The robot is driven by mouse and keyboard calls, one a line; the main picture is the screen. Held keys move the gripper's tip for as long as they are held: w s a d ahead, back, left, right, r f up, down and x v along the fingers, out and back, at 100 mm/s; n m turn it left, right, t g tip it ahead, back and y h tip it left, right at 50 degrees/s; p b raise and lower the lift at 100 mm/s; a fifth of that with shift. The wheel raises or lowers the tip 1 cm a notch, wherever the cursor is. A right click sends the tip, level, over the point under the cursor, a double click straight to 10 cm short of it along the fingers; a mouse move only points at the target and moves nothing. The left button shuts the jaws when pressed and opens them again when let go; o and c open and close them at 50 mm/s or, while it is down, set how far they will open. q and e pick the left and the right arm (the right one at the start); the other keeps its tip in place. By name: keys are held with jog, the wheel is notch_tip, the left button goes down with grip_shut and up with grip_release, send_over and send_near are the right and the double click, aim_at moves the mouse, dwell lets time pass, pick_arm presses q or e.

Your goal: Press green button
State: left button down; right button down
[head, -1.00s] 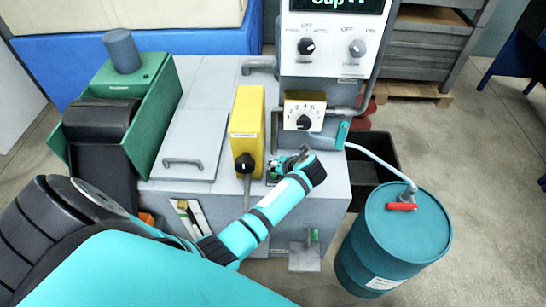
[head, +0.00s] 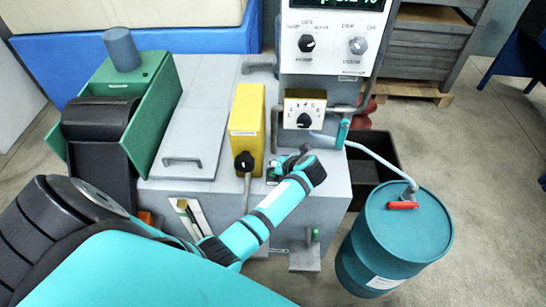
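My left arm comes in from the lower left across the front of the grey machine (head: 300,188). My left gripper (head: 291,161) is at the machine's front top edge, just right of the yellow box (head: 246,125). Its fingers are small and dark here, and I cannot tell if they are open or shut. A small patch of green (head: 272,173) shows beside the gripper, partly covered by it. I cannot tell if this is the green button or if the gripper touches it. My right gripper is not in view.
A control panel (head: 331,55) with a lit display and two knobs stands behind. A dial box (head: 304,111) is below it. A blue drum (head: 393,240) with a hose stands at right. A green hopper (head: 148,115) is at left. Floor at far right is clear.

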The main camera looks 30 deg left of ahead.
pick_arm(q)
jog(key=shift+f, duration=0.1)
dwell(0.3)
jog(key=shift+r+p, duration=0.9)
jog(key=shift+r, duration=0.05)
notch_tip(320, 180, up, 5)
jog(key=p, duration=0.4)
jog(key=shift+d+f, duration=0.1)
dwell(0.6)
